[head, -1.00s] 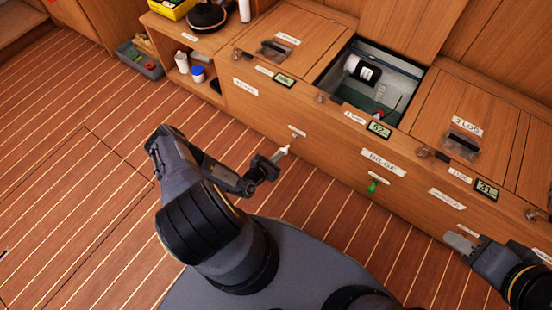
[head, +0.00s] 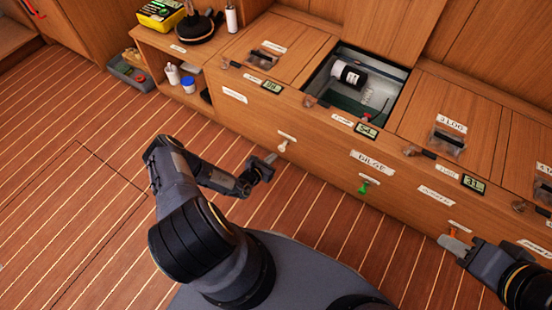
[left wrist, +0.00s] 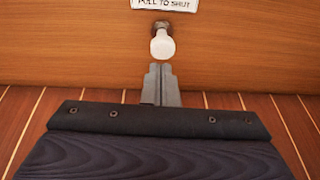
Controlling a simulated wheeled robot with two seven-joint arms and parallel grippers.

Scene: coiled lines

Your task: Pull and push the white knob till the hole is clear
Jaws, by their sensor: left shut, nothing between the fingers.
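The white knob (head: 283,146) sticks out of the wooden front panel, under a small label. It also shows in the left wrist view (left wrist: 162,42), below a label whose visible words read "PULL TO SHUT". My left gripper (head: 270,158) is shut and empty, just short of the knob; in the left wrist view its fingertips (left wrist: 160,70) sit right below the knob with a slight gap or just touching, I cannot tell which. My right gripper (head: 446,242) is at the lower right, near the panel; its finger state is unclear. The hole the task names is not identifiable.
A green knob (head: 364,187) and an orange knob (head: 452,233) stand further right on the same panel. An open bin (head: 318,98) above holds a black-and-white bottle (head: 347,74). A grey tray (head: 128,72) lies on the floor at left.

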